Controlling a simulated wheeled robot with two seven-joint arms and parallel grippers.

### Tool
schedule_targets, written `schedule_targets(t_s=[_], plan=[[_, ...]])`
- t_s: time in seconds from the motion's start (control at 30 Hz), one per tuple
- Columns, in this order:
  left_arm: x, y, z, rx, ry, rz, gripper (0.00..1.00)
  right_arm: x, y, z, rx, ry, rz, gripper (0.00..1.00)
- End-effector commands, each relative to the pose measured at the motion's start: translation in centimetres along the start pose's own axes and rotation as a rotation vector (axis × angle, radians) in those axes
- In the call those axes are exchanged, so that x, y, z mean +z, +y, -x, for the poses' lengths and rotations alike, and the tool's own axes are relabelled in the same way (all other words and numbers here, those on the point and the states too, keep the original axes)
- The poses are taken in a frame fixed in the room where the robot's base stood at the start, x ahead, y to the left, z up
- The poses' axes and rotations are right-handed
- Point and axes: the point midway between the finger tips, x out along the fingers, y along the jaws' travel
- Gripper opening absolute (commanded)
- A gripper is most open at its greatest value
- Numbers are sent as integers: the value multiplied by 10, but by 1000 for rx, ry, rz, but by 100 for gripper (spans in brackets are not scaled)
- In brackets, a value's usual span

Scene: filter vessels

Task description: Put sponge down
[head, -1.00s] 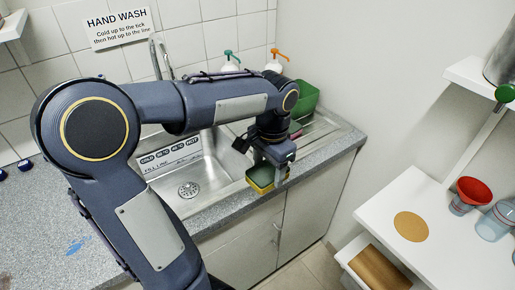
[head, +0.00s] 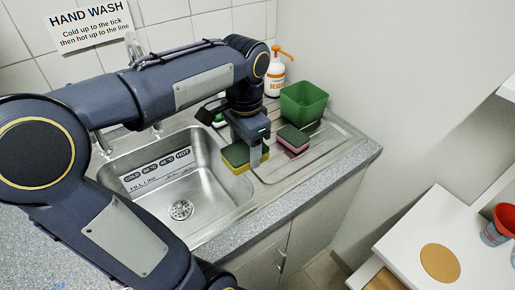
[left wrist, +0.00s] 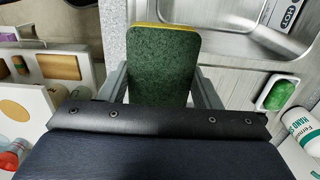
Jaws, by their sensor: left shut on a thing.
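A sponge (head: 237,158) with a dark green top and yellow underside is held by my left gripper (head: 253,152) at the border between sink basin and drainer. In the left wrist view its green face (left wrist: 160,68) fills the space between my two fingers. I cannot tell whether the sponge touches the steel below. My left gripper is shut on it. My right gripper is not in view.
A green and pink sponge (head: 293,139) lies on the ribbed drainer (head: 322,140), just right of my gripper. Behind it stand a green tub (head: 303,104) and an orange-pump bottle (head: 276,76). The sink basin (head: 160,197) is empty. The drainer's front is clear.

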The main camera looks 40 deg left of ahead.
Motion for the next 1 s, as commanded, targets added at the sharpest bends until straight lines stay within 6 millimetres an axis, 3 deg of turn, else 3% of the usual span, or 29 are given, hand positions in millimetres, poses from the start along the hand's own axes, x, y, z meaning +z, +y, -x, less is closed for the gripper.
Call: schedule_targets(t_s=[0.3,0.5,0.77,1.0], plan=[[-60,-51,-34,3,-6,2,39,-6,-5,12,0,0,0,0],[-82,-69,-71,2,-5,1,39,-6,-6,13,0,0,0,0],[-95,-80,-91,1,-3,1,39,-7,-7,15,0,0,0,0],[-96,-80,-120,1,-2,0,39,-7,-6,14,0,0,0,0]])
